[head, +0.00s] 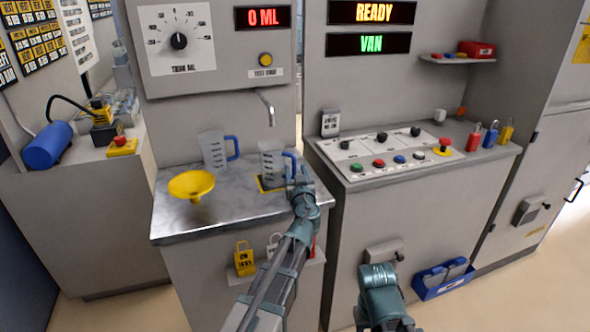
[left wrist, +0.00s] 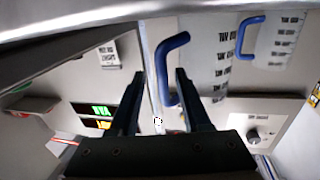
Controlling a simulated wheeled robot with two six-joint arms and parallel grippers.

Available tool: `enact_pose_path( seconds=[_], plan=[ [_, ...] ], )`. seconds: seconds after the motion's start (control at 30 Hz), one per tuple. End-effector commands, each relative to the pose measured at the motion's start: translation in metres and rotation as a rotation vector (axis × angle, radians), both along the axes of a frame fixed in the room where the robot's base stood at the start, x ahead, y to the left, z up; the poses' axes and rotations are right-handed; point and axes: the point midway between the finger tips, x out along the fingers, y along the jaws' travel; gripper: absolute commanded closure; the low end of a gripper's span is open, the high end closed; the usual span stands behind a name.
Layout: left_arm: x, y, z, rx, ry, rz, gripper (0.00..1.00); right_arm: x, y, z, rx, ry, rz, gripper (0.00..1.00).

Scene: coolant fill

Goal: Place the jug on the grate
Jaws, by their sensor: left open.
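A clear measuring jug (head: 270,163) with a blue handle stands upright at the yellow-edged grate (head: 262,188), below the spout. My left gripper (head: 293,178) is at its handle side. In the left wrist view the picture is turned over; the blue handle (left wrist: 177,41) shows between the two open fingers (left wrist: 160,75), with the jug body (left wrist: 208,60) beside it. Whether the fingers touch the handle cannot be told. A second clear jug (head: 213,151) with a blue handle stands to the left; it also shows in the left wrist view (left wrist: 275,38). My right gripper's jaws are not visible.
A yellow funnel (head: 191,185) is at the front left of the steel counter (head: 225,208). The metal spout (head: 268,108) hangs above the grate. A button panel (head: 385,152) is to the right. Displays (head: 262,17) read 0 ML, READY and VAN.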

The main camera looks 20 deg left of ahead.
Motion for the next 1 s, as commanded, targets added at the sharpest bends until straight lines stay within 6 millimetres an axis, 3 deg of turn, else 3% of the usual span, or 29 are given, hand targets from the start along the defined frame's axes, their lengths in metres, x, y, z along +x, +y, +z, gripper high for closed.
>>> enact_pose_path(
  seconds=[0.1,0.4,0.6,1.0],
  plan=[
    [-0.03,-0.01,0.0,0.0,0.0,-0.002,0.53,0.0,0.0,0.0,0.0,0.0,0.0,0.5],
    [-0.078,-0.031,0.0,0.0,0.0,-0.001,0.53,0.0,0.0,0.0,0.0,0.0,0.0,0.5],
    [-0.092,-0.038,0.0,0.0,0.0,0.0,0.53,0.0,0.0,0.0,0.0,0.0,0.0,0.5],
    [-0.094,-0.039,0.0,0.0,0.0,0.001,0.53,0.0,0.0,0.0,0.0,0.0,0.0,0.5]
  ],
)
